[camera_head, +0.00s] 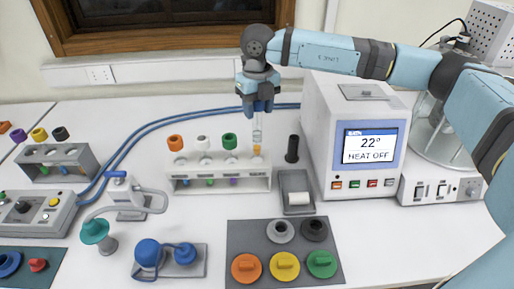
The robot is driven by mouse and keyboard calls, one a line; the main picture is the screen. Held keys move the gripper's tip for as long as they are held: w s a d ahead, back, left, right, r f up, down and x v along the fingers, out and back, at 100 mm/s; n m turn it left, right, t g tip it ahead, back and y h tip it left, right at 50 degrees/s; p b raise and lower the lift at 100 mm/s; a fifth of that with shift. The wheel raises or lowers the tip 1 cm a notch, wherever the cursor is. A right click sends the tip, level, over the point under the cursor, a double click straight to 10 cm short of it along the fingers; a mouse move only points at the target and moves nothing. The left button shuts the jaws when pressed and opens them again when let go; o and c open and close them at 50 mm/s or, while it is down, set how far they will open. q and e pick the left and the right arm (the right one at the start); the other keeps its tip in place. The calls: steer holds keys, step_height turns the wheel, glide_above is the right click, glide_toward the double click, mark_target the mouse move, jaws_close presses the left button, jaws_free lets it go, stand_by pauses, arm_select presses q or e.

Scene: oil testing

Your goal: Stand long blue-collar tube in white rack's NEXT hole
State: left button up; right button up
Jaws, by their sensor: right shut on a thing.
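The white rack (258,185) stands in the middle of the table. Orange-capped (175,142), white-capped (203,143) and green-capped (229,141) tubes stand in it from left to right. My right gripper (258,108) points down above the rack's right end, shut on a clear long tube (257,128). The tube is upright, with orange liquid low in it. Its lower end is at the rack's right end, right of the green-capped tube; whether it is inside a hole is too small to tell. The gripper hides the tube's top, and its collar is not clear. My left gripper is not in view.
A white heater unit (312,150) with a screen stands close on the right. A black cylinder (292,149) and a grey device (295,190) stand between it and the rack. A grey rack (80,172) is at left. A dark mat (240,240) with coloured caps lies in front.

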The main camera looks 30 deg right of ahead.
mark_target(258, 129)
stand_by(0.3)
steer(key=shift+b, duration=0.4)
stand_by(0.6)
steer(key=shift+f, duration=0.15)
stand_by(0.4)
steer(key=shift+f+b, duration=1.25)
steer(key=shift+f, duration=0.1)
steer(key=shift+f+b, duration=1.45)
steer(key=shift+f, duration=0.55)
